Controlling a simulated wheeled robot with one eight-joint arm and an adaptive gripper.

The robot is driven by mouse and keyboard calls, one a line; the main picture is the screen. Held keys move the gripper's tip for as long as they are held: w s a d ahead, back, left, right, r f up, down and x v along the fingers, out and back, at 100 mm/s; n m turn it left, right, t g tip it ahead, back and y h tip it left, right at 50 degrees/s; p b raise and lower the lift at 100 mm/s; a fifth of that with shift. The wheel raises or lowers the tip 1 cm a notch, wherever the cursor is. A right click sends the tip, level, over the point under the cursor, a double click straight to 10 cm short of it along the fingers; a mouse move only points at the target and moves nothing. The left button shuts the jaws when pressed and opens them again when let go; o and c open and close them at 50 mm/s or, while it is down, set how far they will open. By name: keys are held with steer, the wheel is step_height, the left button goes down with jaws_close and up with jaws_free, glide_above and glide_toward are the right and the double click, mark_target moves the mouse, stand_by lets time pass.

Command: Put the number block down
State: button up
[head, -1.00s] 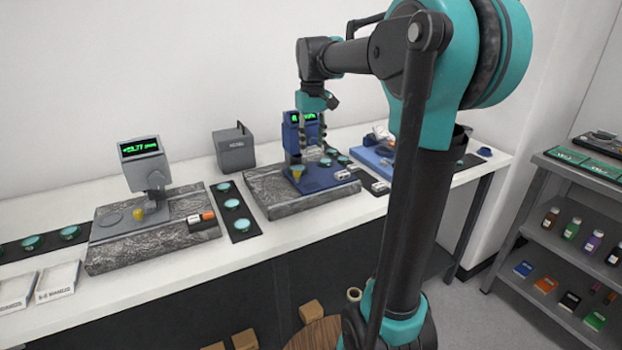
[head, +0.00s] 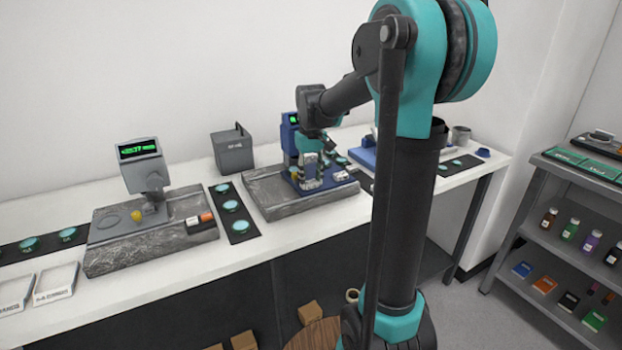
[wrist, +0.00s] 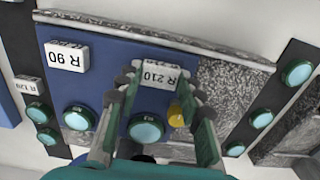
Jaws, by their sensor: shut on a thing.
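My gripper (wrist: 159,82) is shut on a white number block (wrist: 157,74) marked "R 210", seen between the fingertips in the wrist view. The block is over the blue plate (wrist: 200,150) of the blue instrument; I cannot tell whether it touches the plate. In the head view my gripper (head: 310,170) is low over the blue plate (head: 322,186), in front of the blue instrument (head: 290,130). A second white block (wrist: 67,57), marked "R 90", lies apart on the same plate.
A yellow knob (wrist: 176,115) is close beside the right finger. Teal discs (wrist: 146,129) sit on the plate and on black strips (wrist: 285,95) beside it. A grey instrument (head: 143,165) stands to the left on its own stone slab (head: 150,245).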

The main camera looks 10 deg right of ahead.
mark_target(311, 182)
steer(key=shift+f, duration=0.15)
steer(key=o, duration=0.9)
step_height(311, 182, up, 12)
steer(key=shift+r, duration=0.2)
